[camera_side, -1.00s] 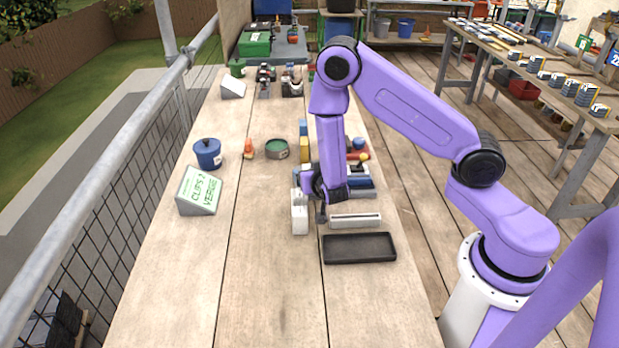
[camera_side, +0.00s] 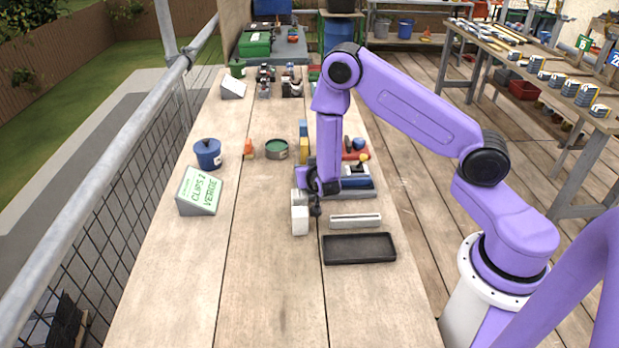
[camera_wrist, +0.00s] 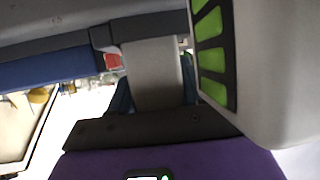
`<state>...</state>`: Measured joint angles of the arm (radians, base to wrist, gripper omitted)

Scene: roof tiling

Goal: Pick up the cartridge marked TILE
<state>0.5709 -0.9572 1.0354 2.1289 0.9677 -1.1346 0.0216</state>
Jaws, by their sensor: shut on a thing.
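A white cartridge (camera_side: 299,221) stands upright on the bench, left of the grey tray. In the wrist view a white body with green windows (camera_wrist: 290,70) fills the right side, very close; it looks like this cartridge. I cannot read TILE on anything. My gripper (camera_side: 314,207) is low at the cartridge's right side and appears shut on it; the arm hides part of the grip. A blue-and-grey block (camera_side: 355,182) lies just right of my gripper, and a blue strip also shows in the wrist view (camera_wrist: 45,70).
A pale slotted bar (camera_side: 356,220) and a dark empty tray (camera_side: 359,248) lie to the right front. A sign reading CLIPS 2 VERGE (camera_side: 200,191), a blue pot (camera_side: 208,153) and a green tin (camera_side: 276,149) stand to the left. The front bench is clear.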

